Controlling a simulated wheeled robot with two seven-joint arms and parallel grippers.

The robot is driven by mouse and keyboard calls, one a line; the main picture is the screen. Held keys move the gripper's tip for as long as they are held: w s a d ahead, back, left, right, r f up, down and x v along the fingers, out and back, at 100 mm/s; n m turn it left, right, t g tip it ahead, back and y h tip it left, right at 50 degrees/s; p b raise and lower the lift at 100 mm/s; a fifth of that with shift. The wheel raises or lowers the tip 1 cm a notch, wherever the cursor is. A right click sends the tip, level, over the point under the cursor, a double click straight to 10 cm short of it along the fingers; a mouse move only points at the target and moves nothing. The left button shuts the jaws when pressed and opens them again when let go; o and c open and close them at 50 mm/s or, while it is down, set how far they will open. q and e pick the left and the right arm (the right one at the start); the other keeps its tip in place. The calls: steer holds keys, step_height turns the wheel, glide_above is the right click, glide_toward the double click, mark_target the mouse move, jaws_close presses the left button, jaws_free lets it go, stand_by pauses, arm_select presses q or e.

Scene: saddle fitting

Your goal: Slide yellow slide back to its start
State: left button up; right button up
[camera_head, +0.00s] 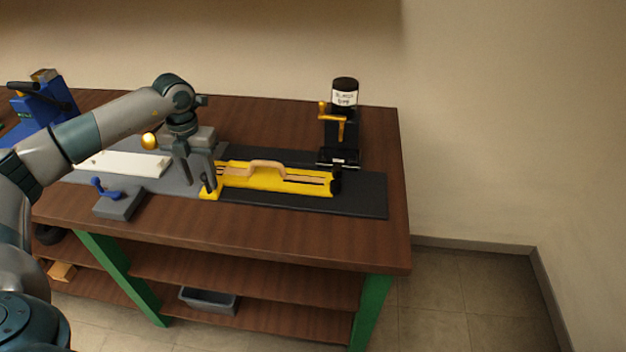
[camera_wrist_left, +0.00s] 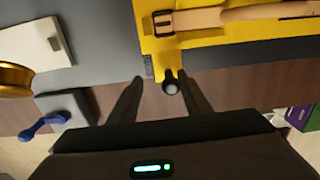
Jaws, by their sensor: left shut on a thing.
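The yellow slide (camera_head: 280,180) lies on a dark mat on the workbench, with a tan strap over its top. A yellow tab with a dark knob (camera_head: 207,188) stands at its left end. The slide (camera_wrist_left: 232,42) also fills the upper right of the left wrist view, where the dark knob (camera_wrist_left: 171,87) shows between the fingers. My left gripper (camera_head: 201,180) points down at this end of the slide and is shut on the knob. The exact finger contact is hard to see. My right gripper is not in view.
A grey plate with a white block (camera_head: 125,163) and a blue-levered clamp (camera_head: 118,200) lies left of the slide. A black stand with a yellow crank and a jar (camera_head: 344,92) rises behind its right end. The dark mat (camera_head: 362,195) is bare at the right.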

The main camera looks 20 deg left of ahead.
arm_select(q)
steer(key=shift+f, duration=0.45)
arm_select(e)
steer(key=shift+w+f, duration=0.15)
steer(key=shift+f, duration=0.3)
arm_select(q)
steer(key=shift+r, duration=0.1)
